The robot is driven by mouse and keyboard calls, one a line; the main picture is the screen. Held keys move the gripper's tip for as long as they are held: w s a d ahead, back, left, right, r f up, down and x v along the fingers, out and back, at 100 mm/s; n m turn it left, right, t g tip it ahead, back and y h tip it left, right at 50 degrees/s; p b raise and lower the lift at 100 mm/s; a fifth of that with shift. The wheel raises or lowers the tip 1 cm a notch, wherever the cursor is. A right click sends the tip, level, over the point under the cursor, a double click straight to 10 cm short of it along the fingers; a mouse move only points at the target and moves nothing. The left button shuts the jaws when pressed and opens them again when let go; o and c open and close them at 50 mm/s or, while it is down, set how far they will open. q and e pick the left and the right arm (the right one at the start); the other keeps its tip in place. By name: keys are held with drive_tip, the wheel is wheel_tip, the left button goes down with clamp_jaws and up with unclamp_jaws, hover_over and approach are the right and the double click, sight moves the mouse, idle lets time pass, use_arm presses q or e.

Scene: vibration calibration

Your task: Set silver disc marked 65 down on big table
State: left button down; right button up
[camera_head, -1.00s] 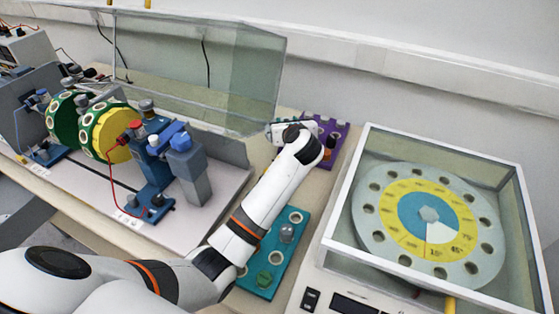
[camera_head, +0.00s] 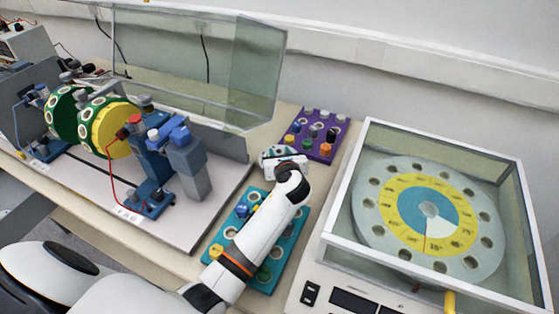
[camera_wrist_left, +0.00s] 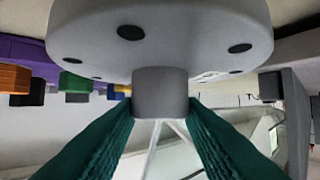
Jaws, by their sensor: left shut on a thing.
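My left gripper (camera_head: 280,158) is in the middle of the head view, between the purple block and the teal block. In the left wrist view its teal fingers (camera_wrist_left: 160,100) are shut on the grey knob of the silver disc (camera_wrist_left: 160,35). The disc is wide, with dark round spots; small marks on its rim are too faint to read. In the head view the gripper and wrist mostly hide it. The big table (camera_head: 325,182) is beige and shows around the blocks. I cannot tell whether the disc touches it. My right gripper is out of view.
A purple block (camera_head: 325,157) with several coloured weights stands behind the gripper. A teal block (camera_head: 295,240) with weights lies under my forearm. A glass-walled box with a round dial (camera_head: 370,200) is at the right. A machine with green-yellow discs (camera_head: 112,130) is at the left.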

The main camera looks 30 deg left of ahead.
use_arm(q)
drive_tip(key=shift+s+f, duration=0.15)
drive_tip(key=shift+f, duration=0.75)
drive_tip(key=c, duration=1.3)
unclamp_jaws()
drive_tip(key=shift+f, duration=0.15)
drive_tip(key=o, duration=0.4)
drive_tip(key=shift+s, duration=0.1)
drive_tip(key=shift+c, duration=0.2)
